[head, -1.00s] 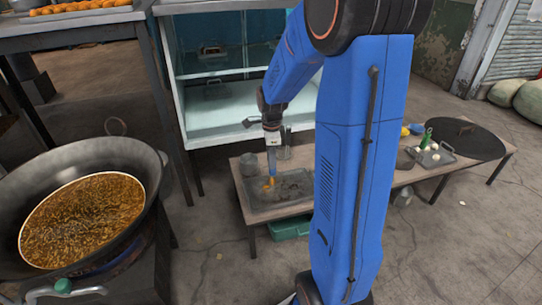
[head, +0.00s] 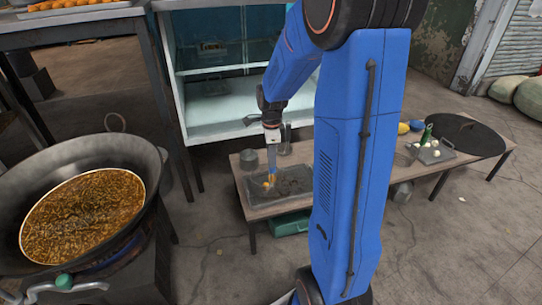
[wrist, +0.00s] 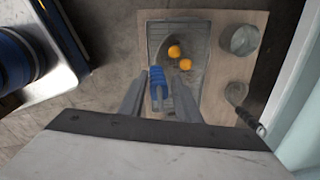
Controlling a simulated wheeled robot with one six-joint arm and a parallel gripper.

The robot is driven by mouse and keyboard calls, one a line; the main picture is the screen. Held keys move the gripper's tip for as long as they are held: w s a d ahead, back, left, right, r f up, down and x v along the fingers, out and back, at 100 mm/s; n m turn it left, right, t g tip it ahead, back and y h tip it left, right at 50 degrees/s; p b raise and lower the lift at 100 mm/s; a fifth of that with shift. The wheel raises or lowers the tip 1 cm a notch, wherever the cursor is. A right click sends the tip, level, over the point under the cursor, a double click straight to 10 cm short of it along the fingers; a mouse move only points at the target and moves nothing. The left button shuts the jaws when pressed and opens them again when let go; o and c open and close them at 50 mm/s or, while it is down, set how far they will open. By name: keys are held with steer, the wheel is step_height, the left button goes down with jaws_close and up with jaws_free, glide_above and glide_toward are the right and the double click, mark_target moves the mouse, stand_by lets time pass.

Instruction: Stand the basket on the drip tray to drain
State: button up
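The basket's blue handle (wrist: 158,76) stands upright between the two fingers of my gripper (wrist: 158,88) in the wrist view. Two orange pieces (wrist: 179,58) lie below, where the basket's mesh is hard to make out. The grey ridged drip tray (head: 258,208) lies on the low wooden table, and my gripper (head: 271,135) is above its left part. The basket is low over the tray; I cannot tell whether it touches.
A wok of brown oil (head: 85,215) stands at the left. A metal pot (wrist: 239,39) and a dark-handled utensil (wrist: 236,93) stand beside the tray. A glass cabinet (head: 215,120) rises behind.

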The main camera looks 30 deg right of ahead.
steer(key=shift+o, duration=1.3)
step_height(320, 180, up, 17)
steer(key=s, duration=0.1)
steer(key=shift+a+r, duration=0.2)
steer(key=shift+a, duration=0.05)
